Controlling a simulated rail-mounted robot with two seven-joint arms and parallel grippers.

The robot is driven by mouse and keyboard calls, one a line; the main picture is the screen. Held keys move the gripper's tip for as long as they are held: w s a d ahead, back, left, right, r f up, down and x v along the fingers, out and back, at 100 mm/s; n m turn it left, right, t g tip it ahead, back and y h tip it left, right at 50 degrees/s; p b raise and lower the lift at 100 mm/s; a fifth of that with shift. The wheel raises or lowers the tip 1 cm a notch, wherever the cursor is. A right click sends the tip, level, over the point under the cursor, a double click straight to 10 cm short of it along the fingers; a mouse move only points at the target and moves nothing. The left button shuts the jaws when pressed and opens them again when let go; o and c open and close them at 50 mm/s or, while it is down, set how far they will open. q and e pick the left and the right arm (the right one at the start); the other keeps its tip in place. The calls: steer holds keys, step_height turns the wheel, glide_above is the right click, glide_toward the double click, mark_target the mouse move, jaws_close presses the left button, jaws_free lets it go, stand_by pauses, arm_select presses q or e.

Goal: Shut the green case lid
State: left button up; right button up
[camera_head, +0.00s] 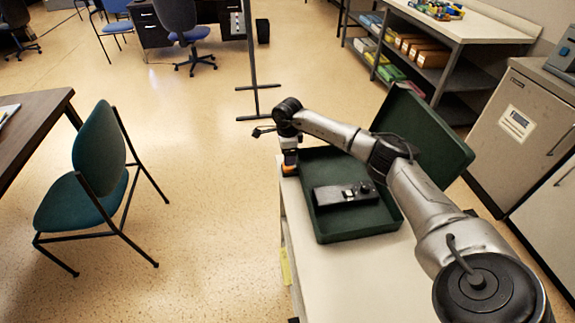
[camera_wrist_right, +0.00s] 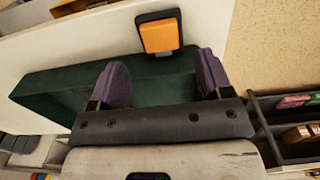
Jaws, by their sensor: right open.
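The green case (camera_head: 322,226) lies open on a white-topped table. Its green lid (camera_head: 432,135) stands raised at the right, leaning back, partly hidden by my right arm. A black device (camera_head: 340,195) lies inside the case. My right arm reaches across the case, and my right gripper (camera_head: 290,158) points down at the case's far left corner. In the right wrist view my right gripper (camera_wrist_right: 160,78) has its purple fingers spread with nothing between them, and the green case (camera_wrist_right: 60,92) shows behind them. Whether the fingers touch it I cannot tell. My left gripper is out of view.
An orange and black item (camera_wrist_right: 158,36) is on the white tabletop (camera_head: 375,280) beside the case, just under my right gripper. A grey cabinet (camera_head: 510,135) and a loaded shelf unit (camera_head: 455,45) stand at the right. A green chair (camera_head: 98,150) stands at the left with open floor between.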

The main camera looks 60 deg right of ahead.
steer(key=shift+f+b, duration=0.5)
steer(key=shift+f, duration=1.85)
steer(key=shift+c, duration=0.3)
